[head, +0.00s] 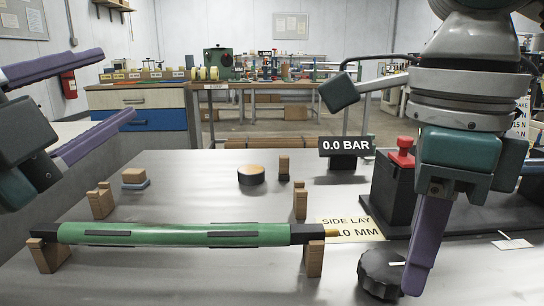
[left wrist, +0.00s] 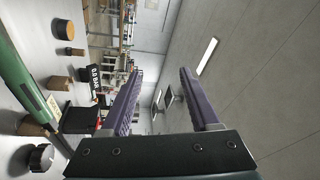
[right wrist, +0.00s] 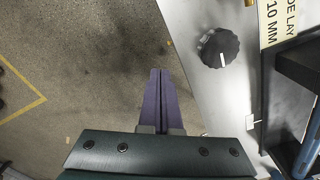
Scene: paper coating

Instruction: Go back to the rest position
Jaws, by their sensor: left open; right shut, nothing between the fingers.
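My left gripper (head: 122,92) is at the left of the head view, raised above the table. Its two purple fingers are wide apart and empty, as the left wrist view (left wrist: 160,72) also shows. My right gripper (head: 415,288) hangs at the right of the head view, fingers pointing down, next to the black knob (head: 381,272). In the right wrist view its fingers (right wrist: 160,72) are together with nothing between them, over the floor beside the table edge. Whether the right gripper touches the knob is unclear in the head view; the right wrist view shows them apart.
A green roller (head: 180,235) lies across wooden blocks (head: 48,255) on the metal table (head: 190,280). A black box with a red button (head: 402,150) stands at the right. A 0.0 BAR display (head: 345,146) stands behind. A round tin (head: 251,175) sits farther back.

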